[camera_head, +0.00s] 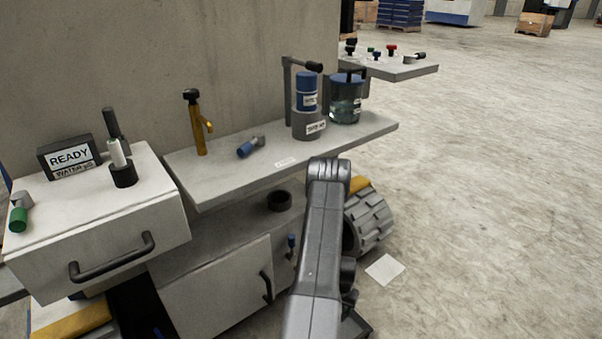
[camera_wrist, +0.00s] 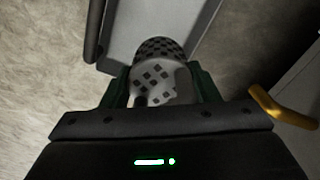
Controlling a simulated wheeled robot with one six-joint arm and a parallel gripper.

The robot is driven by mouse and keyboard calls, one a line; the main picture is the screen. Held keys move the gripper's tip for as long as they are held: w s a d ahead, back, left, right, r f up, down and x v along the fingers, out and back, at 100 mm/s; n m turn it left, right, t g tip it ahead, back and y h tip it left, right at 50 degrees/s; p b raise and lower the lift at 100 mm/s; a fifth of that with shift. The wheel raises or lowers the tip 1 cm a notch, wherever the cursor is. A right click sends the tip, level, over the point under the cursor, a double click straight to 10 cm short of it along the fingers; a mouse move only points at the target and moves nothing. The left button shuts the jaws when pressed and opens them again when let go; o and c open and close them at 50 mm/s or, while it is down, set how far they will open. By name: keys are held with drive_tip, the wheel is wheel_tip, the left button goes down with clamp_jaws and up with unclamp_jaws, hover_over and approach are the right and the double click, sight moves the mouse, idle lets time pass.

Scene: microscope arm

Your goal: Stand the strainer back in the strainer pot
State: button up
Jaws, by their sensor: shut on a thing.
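The strainer (camera_wrist: 158,85) is a pale cylinder with dark square holes. It sits between the green fingers of my gripper (camera_wrist: 160,92) in the wrist view. My gripper is shut on it, and its far end points away from the wrist camera. In the head view my arm hides the gripper and the strainer. A short dark round pot (camera_head: 279,201), open at the top, stands on the lower shelf left of my arm. It may be the strainer pot; I see no label on it. The strainer is apart from it as far as I can see.
A drawer unit (camera_head: 115,240) stands left. A ribbed grey wheel-like thing (camera_head: 369,220) is right of my arm. Open floor lies right.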

drive_tip(key=a+r+n+p, duration=0.1)
drive_tip(key=a+r+p, duration=0.3)
drive_tip(key=r+p, duration=0.6)
drive_tip(key=w+a+r+n+p, duration=0.1)
drive_tip(key=a+r+p, duration=0.4)
drive_tip(key=r, duration=2.2)
drive_tip(key=a+r+n+p, duration=0.3)
drive_tip(key=r+p, duration=1.1)
drive_tip(key=r, duration=0.5)
drive_tip(key=shift+w+a+r+p, duration=0.15)
drive_tip(key=shift+w+a+p, duration=0.2)
drive_tip(key=shift+a, duration=0.35)
